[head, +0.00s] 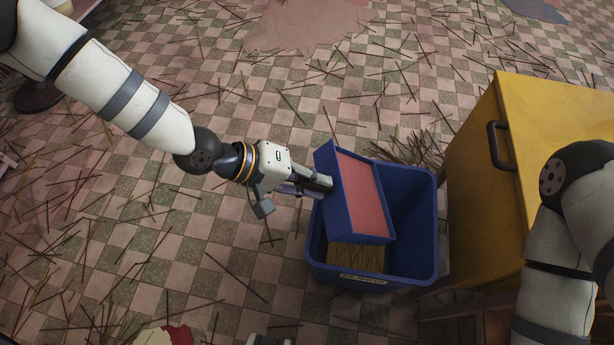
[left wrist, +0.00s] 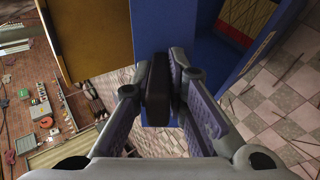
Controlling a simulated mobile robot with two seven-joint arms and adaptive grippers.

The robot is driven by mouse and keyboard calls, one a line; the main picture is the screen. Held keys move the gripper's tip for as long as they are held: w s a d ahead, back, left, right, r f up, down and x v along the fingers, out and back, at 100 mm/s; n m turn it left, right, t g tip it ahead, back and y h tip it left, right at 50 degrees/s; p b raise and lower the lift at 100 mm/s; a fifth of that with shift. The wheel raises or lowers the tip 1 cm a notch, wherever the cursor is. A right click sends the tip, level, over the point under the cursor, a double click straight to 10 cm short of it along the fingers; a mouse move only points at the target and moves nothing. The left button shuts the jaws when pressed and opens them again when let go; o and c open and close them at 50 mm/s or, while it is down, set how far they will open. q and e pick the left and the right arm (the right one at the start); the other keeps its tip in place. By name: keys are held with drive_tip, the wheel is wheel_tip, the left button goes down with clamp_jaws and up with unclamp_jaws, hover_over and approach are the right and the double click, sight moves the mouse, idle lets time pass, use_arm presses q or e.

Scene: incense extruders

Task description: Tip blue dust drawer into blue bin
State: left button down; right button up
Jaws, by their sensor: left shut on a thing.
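The blue dust drawer (head: 328,172) holds a flat layer of pink dust (head: 361,184). It hangs over the left part of the blue bin (head: 428,225), tilted, with its open top facing up and right. My left gripper (head: 325,184) is shut on the drawer's dark handle (left wrist: 158,88) at its left side. The drawer's front (left wrist: 165,30) fills the upper middle of the left wrist view. Incense sticks (head: 357,258) show in the bin below the drawer. The drawer hides part of the bin's inside. My right gripper is not clearly seen; only its arm shows at the right.
A yellow cabinet (head: 550,130) with a dark handle (head: 499,146) stands close to the bin's right. Loose incense sticks litter the checkered floor (head: 230,255), with a pile (head: 415,150) behind the bin. Pink dust (head: 300,25) covers floor at the back.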

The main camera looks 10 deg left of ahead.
use_arm(q)
drive_tip(key=d+r+y+p, duration=0.1)
drive_tip(key=w+d+r+y+p, duration=0.1)
drive_tip(key=p, duration=0.1)
drive_tip(key=d+r+g+y+p, duration=0.1)
drive_tip(key=shift+w+d+r+p, duration=0.25)
drive_tip(key=shift+w+r+p, duration=0.05)
drive_tip(key=shift+r+p, duration=0.1)
drive_tip(key=d+y, duration=0.1)
drive_tip(key=w+d+g+y, duration=0.1)
drive_tip(key=d, duration=0.1)
drive_tip(key=d+r+y, duration=0.1)
drive_tip(key=shift+w+d, duration=0.25)
drive_tip(key=shift+d, duration=0.15)
use_arm(e)
drive_tip(key=w+r+t, duration=0.1)
drive_tip(key=w+r, duration=0.3)
drive_tip(key=r, duration=0.1)
drive_tip(key=shift+r+t, duration=0.15)
drive_tip(key=shift+t, duration=0.15)
drive_tip(key=shift+w, duration=0.15)
idle(0.4)
